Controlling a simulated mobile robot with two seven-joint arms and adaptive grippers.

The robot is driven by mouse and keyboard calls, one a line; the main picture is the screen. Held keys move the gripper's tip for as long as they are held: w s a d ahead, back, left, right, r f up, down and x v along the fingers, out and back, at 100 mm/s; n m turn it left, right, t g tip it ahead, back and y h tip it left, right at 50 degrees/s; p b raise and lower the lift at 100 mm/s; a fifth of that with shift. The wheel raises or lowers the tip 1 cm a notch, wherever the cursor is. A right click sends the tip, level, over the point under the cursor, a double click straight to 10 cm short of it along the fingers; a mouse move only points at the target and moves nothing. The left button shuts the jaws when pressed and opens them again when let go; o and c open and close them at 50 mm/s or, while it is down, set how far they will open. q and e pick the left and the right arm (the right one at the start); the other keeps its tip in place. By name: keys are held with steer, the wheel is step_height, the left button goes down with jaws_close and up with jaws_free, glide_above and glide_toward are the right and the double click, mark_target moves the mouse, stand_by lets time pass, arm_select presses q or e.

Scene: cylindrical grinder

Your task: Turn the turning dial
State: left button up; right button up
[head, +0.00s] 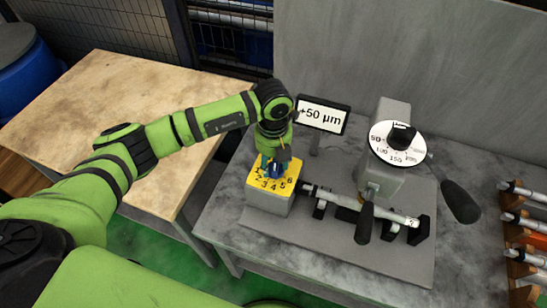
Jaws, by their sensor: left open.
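A yellow-topped box (262,194) stands on the grey plate of the grinder table, with a ring of numbers 1 to 6 on its top. My left gripper (274,168) points down right over the middle of this ring, open. A bit of blue shows between its fingers; the dial's knob is mostly hidden by the gripper, and I cannot tell whether the fingers touch it. A second, white round dial (385,150) with a black knob (402,135) and marks such as 50 and 100 sits on the grey grinder post. My right gripper is not in view.
A display (323,115) reading "+50 µm" stands behind the box. A shaft (345,201) lies in black supports to its right, near black handles (460,201). A rack with several shafts (525,220) is at the far right. A bare wooden table (95,95) is at left.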

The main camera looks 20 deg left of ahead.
arm_select(q)
steer(key=shift+s, duration=0.1)
steer(key=c, duration=0.8)
jaws_close()
steer(key=shift+f+m+b, duration=0.2)
steer(key=shift+m+b, duration=0.5)
steer(key=shift+b, duration=0.4)
steer(key=m+b, duration=0.2)
steer(key=b, duration=0.1)
steer(key=shift+m, duration=0.3)
steer(key=shift+r+m+b, duration=0.15)
steer(key=shift+m+b, duration=0.85)
steer(key=shift+b, duration=0.3)
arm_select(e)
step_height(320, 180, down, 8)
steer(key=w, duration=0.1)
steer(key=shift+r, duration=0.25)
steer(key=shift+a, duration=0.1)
